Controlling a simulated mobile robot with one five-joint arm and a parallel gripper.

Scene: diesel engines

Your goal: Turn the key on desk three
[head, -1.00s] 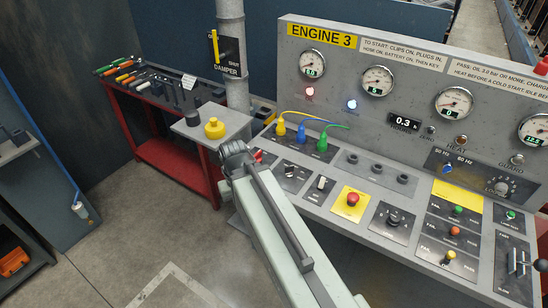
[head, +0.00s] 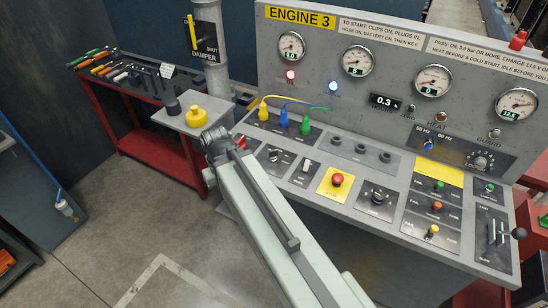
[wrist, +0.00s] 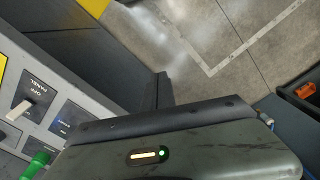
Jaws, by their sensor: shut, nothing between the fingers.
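The grey desk three (head: 300,210) stands on the right in the head view, under the sign ENGINE 3 (head: 300,16). A dark round switch (head: 377,196) sits right of the red stop button (head: 337,180). It may be the key switch, but I cannot make out a key for sure. My gripper (wrist: 162,88) is in the wrist view, its dark fingers shut and empty. It is beside the desk's left end, apart from the switches. In the head view, the end of my arm is near the desk's left edge, and the fingers are not clear.
Yellow, blue and green plugs (head: 284,119) with cables stand on the desk's back left. A small shelf with a yellow knob (head: 196,116) and a red tool bench (head: 150,150) are left of it. A grey post (head: 212,45) stands behind.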

